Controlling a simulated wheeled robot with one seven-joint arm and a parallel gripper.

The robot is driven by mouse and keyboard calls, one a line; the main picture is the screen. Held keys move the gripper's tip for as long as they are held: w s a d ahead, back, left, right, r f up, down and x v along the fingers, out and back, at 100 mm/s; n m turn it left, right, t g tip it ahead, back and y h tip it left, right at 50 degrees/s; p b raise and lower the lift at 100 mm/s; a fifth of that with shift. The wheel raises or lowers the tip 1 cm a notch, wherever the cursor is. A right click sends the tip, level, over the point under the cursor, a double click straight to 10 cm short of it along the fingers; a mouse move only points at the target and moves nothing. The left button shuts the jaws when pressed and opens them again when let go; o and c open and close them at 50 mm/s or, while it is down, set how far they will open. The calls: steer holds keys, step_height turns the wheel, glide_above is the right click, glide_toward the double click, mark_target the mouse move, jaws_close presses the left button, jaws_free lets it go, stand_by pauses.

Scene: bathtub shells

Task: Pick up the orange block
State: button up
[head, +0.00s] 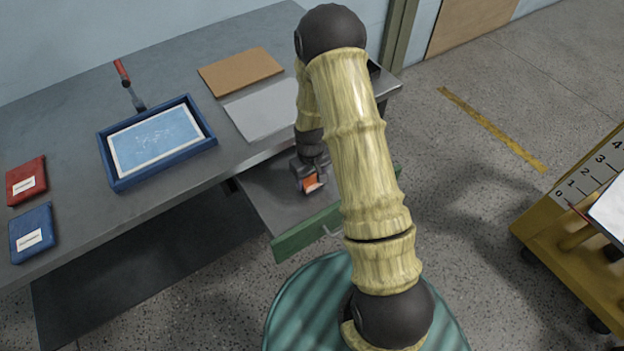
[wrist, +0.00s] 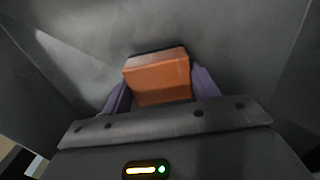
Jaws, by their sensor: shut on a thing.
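The orange block (wrist: 158,78) sits between the two purple fingers of my gripper (wrist: 162,92) in the wrist view. A dark edge shows along its far side. In the head view the orange block (head: 311,183) is small and partly covered by my gripper (head: 309,178). My gripper is shut on the block, inside an open drawer (head: 265,188) with a green front. I cannot tell whether the block touches the drawer floor.
The grey table (head: 60,130) bears a blue-framed tray (head: 110,180), a red-handled tool (head: 123,75), a brown board (head: 240,70), a grey sheet (head: 262,108), and red (head: 25,172) and blue (head: 30,225) items. A yellow cart (head: 555,235) stands at right. Floor between is clear.

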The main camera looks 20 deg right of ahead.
mark_target(311, 177)
step_height(311, 177, up, 9)
steer(key=shift+f, duration=0.15)
stand_by(0.4)
steer(key=o, duration=0.5)
steer(key=shift+p, duration=0.3)
steer(key=shift+c, duration=1.2)
step_height(311, 177, up, 20)
steer(key=m+p, duration=0.3)
steer(key=p, duration=2.7)
steer(key=shift+f+m, duration=0.15)
steer(key=shift+m, duration=0.15)
steer(key=shift+d, duration=0.1)
